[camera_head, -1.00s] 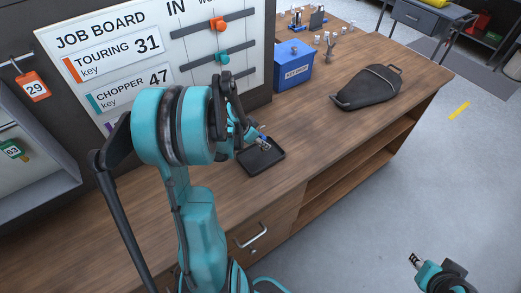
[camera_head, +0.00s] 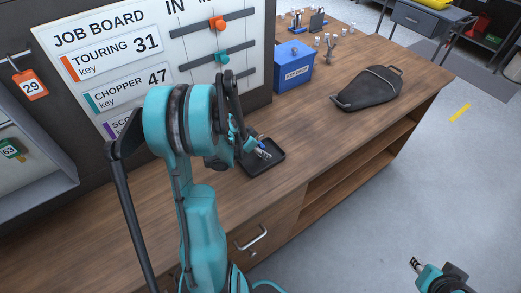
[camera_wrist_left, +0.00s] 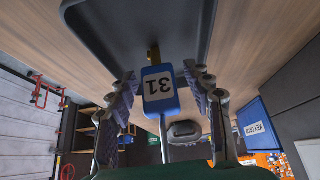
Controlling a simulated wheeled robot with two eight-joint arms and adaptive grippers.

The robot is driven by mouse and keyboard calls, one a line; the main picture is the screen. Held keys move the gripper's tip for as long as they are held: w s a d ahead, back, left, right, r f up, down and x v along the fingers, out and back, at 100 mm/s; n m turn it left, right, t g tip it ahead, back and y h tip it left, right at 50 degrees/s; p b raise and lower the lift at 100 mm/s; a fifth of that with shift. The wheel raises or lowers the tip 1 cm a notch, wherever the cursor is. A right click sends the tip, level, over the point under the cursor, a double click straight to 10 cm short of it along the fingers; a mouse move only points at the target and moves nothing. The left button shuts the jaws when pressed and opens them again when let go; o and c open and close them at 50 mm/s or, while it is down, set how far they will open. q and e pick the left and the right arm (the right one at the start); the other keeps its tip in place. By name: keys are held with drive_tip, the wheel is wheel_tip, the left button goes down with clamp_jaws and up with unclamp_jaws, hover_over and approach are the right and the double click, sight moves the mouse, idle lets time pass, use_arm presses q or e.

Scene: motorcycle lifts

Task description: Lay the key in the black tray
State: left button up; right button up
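The black tray (camera_head: 276,166) lies on the wooden bench; its inside also fills the top of the left wrist view (camera_wrist_left: 100,30). The key (camera_wrist_left: 153,54) is brass, with a blue tag (camera_wrist_left: 159,92) reading 31. The tag shows between the fingers of my left gripper (camera_wrist_left: 160,78), with a small gap on each side, so the gripper looks open around it. In the head view my left gripper (camera_head: 250,146) is low over the tray, with the tag at its tips. I cannot tell whether the key touches the tray floor. My right gripper (camera_head: 416,264) is over the floor, far from the bench.
A blue box (camera_head: 293,70) stands behind the tray by the job board (camera_head: 130,50). A black bag-like seat (camera_head: 368,88) lies further right on the bench. Bare bench surrounds the tray's right side. An orange 29 tag (camera_head: 31,86) hangs at left.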

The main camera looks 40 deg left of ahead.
use_arm(q)
drive_tip(key=shift+s+r+p, duration=0.15)
drive_tip(key=shift+r+p, duration=0.15)
drive_tip(key=shift+r, duration=0.15)
drive_tip(key=p+v, duration=0.2)
drive_tip(key=v, duration=0.9)
drive_tip(key=s+d+r+n, duration=0.1)
drive_tip(key=s+d+r, duration=0.1)
drive_tip(key=d, duration=0.6)
drive_tip(key=s+d+r+n+y, duration=0.1)
drive_tip(key=s+d+r, duration=0.1)
drive_tip(key=d, duration=0.6)
drive_tip(key=s+d+r+n, duration=0.1)
drive_tip(key=s+d+r, duration=0.2)
drive_tip(key=d, duration=0.6)
drive_tip(key=shift+r+t+y, duration=0.4)
drive_tip(key=shift+r, duration=0.2)
drive_tip(key=shift+s, duration=0.1)
